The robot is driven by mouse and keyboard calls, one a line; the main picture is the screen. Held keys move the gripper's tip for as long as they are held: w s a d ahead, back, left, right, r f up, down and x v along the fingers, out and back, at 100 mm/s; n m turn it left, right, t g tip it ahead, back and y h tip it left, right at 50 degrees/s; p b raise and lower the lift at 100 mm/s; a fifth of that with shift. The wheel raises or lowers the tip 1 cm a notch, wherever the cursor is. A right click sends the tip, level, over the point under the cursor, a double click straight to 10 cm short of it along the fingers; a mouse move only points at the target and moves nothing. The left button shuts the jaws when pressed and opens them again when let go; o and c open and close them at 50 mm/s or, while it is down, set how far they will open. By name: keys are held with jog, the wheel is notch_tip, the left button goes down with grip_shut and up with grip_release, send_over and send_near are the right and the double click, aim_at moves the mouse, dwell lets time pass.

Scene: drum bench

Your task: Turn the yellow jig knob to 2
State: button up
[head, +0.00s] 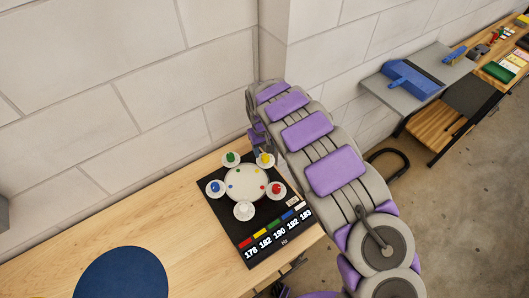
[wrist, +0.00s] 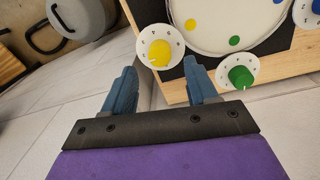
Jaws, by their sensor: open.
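The yellow jig knob (wrist: 159,53) sits on a white dial with small marks in the wrist view, just beyond and between my fingertips. The dial's numbers are too small to read, so I cannot tell its setting. In the head view the yellow knob (head: 265,159) is at the back right of the black jig board (head: 233,226), close to my arm. My gripper (wrist: 160,66) is open, its two blue fingers spread to either side below the knob, with nothing held. Whether the fingers touch the dial is unclear. The fingers are hidden in the head view.
A green knob (wrist: 240,77) is close to the right finger. A round white drum head (head: 245,184) with coloured dots is ringed by blue, green, red and white knobs. A numbered display lies along the board's front. The wall stands close behind; a blue disc (head: 121,273) lies left.

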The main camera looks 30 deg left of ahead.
aim_at(263, 156)
notch_tip(263, 156, up, 13)
jog(key=shift+s+a+r, duration=0.2)
jog(key=shift+a, duration=0.05)
dwell(0.5)
